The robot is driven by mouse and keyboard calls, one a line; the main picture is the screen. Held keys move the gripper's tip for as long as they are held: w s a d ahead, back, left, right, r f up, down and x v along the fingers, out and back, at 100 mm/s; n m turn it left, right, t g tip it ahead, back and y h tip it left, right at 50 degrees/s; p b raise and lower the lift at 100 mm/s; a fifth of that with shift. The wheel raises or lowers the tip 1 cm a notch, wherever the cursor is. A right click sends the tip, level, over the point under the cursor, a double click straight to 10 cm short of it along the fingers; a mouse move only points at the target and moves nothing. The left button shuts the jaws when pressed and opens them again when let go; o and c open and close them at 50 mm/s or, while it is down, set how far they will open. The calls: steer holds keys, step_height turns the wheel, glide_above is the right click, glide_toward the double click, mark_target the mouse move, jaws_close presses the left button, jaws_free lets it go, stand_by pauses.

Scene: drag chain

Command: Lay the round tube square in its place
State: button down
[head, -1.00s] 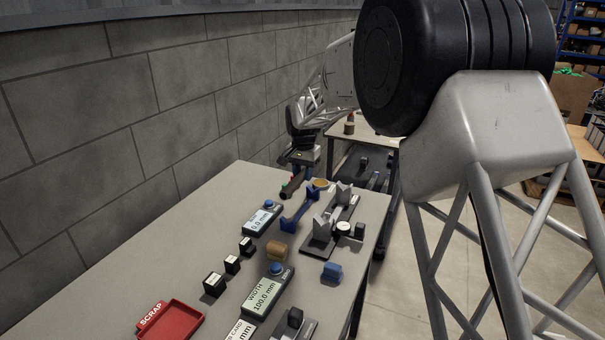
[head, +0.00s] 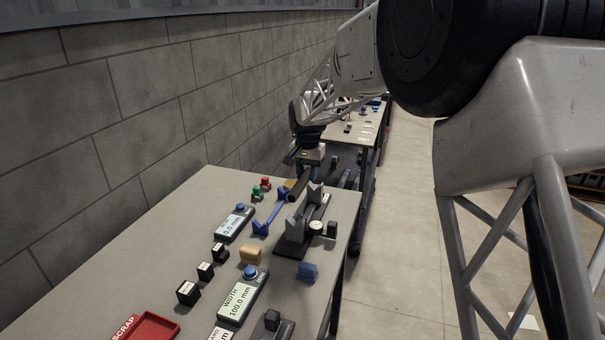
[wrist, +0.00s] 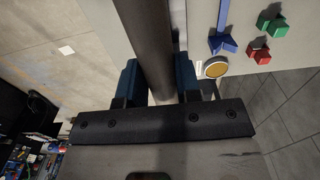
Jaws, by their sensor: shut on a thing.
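The round tube (head: 298,187) is dark and is held in my gripper (head: 305,168) at the far end of the table. It also shows in the wrist view (wrist: 150,40), running up between the two blue finger pads of my gripper (wrist: 158,82). The grey fixture (head: 291,236) with two upright V-shaped supports stands at the table's right side, with a round dial on it. The tube appears beside or above its far support; I cannot tell whether they touch. The blue cradle (head: 271,214) is empty, left of the fixture.
Red (head: 265,183) and green (head: 257,193) pieces sit at the far left. A display (head: 235,223) reads 0.0 mm; a width display (head: 243,297) reads 100.0 mm. A tan block (head: 250,254), a blue block (head: 308,271) and a red scrap tray (head: 150,327) stand nearer.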

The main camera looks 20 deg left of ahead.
steer(key=shift+f, duration=0.1)
stand_by(0.3)
steer(key=shift+f, duration=2.45)
steer(key=shift+f, duration=1.6)
stand_by(1.5)
steer(key=c, duration=0.7)
jaws_free()
steer(key=shift+c, duration=0.2)
steer(key=shift+r, duration=3.85)
